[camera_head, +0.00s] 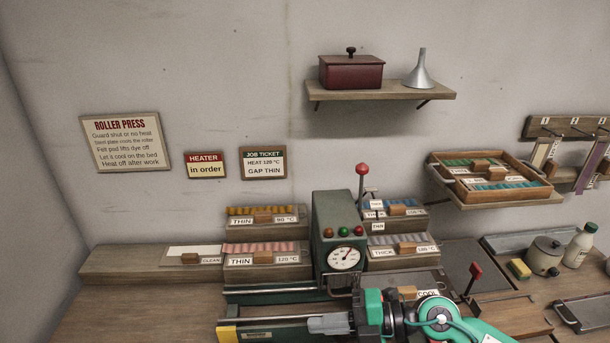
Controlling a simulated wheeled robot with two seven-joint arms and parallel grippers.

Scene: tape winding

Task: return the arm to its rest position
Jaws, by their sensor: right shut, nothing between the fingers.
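My right arm comes in from the lower right, green and black. Its right gripper (318,324) points left, is shut and empty, and is in front of the roller press (338,222). The arm and gripper hide part of the press's lower front. The press is a green machine with a dial gauge, coloured lamps and a red-knobbed lever (362,170) standing up. I cannot tell whether the gripper touches the press. My left gripper is not in view.
Labelled trays of rollers stand left (262,248) and right (402,246) of the press. A second red-knobbed lever (475,270), a pot (546,257) and a white bottle (580,246) stand at the right. The bench (130,310) at front left is clear.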

